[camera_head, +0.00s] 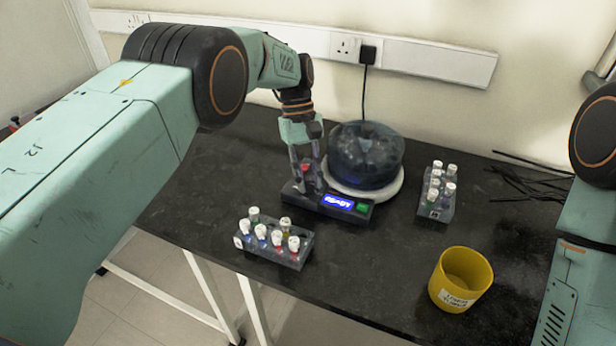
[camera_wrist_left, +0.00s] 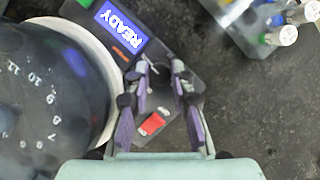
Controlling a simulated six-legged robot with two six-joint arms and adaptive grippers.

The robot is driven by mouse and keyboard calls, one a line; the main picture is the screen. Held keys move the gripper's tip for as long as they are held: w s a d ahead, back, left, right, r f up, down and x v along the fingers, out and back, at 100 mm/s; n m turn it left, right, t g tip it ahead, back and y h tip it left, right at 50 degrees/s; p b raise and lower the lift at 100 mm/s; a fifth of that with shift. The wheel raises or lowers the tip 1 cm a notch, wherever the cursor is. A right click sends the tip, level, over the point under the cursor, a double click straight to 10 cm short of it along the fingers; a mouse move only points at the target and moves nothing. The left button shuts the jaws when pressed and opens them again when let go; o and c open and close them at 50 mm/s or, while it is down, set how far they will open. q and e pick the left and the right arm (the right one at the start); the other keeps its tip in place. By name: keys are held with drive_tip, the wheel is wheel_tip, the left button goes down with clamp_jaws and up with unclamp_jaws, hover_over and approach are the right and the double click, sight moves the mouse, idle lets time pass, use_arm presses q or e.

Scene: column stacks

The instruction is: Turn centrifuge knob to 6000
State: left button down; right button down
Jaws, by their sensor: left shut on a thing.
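The centrifuge has a dark translucent round bowl (camera_head: 366,155) on a white round base, with a dark control panel in front. Its blue display (camera_wrist_left: 119,26) reads READY in the left wrist view. My left gripper (camera_head: 314,182) reaches down onto the panel's left part. The knob's pointer and dial marks cannot be read. My right gripper is out of view.
A tube rack (camera_head: 296,256) with several white-capped tubes stands front left of the centrifuge. Another rack (camera_head: 434,208) stands to its right. A yellow cup (camera_head: 461,281) stands front right. Black cables lie at the back right. The black table between the racks and cup is clear.

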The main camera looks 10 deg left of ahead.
use_arm(q)
drive_tip(key=shift+s+f, duration=0.25)
drive_tip(key=c, duration=1.5)
unclamp_jaws()
drive_tip(key=o, duration=0.4)
drive_tip(key=shift+w+r, duration=0.1)
drive_tip(key=shift+w, duration=0.05)
drive_tip(key=shift+c, duration=0.2)
drive_tip(key=shift+r, duration=0.15)
drive_tip(key=v, duration=0.7)
drive_tip(key=shift+w+a+r, duration=0.1)
drive_tip(key=shift+w, duration=0.05)
